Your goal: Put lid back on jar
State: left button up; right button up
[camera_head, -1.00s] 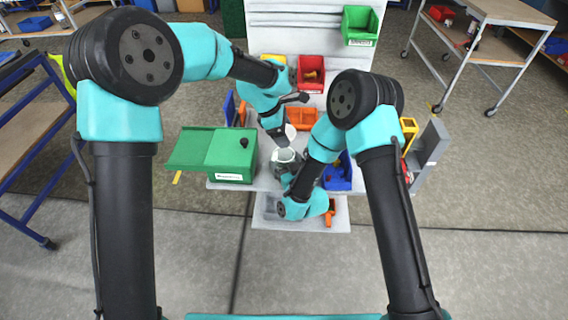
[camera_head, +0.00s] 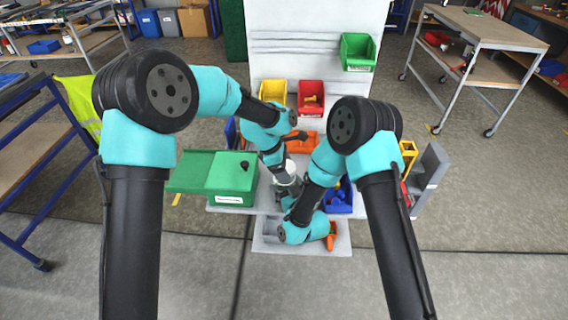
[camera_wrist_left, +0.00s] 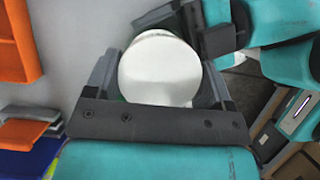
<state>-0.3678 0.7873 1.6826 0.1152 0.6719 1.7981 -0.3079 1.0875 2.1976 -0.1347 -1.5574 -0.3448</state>
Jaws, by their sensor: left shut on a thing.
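My left gripper (camera_wrist_left: 160,85) is shut on a round white lid (camera_wrist_left: 158,68), which sits between its two fingers in the left wrist view. In the head view the left gripper (camera_head: 283,172) points down above the work table, with a pale patch of the lid (camera_head: 291,167) beside it. The jar, a pale cylinder, is mostly hidden under the lid and the grippers, so I cannot tell whether the lid touches it. My right gripper (camera_head: 287,200) is low at the jar's place, and its fingers are too hidden to read.
A green box (camera_head: 231,180) stands to the left on the table. A blue bin (camera_head: 340,198) is to the right. Orange, red (camera_head: 311,97) and yellow (camera_head: 273,91) bins stand behind.

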dwell(0.6)
pick_arm(q)
jog(key=shift+f, duration=0.85)
jog(key=shift+f, duration=0.9)
dwell(0.3)
jog(key=shift+c, duration=0.2)
pick_arm(e)
jog(key=c, duration=0.4)
pick_arm(q)
jog(key=shift+o, duration=0.3)
jog(key=shift+a+m+g, duration=0.1)
jog(key=shift+m+g, duration=0.6)
jog(key=shift+m, duration=1)
pick_arm(e)
jog(key=shift+r, duration=0.1)
pick_arm(q)
jog(key=o, duration=0.9)
jog(key=shift+r, duration=0.1)
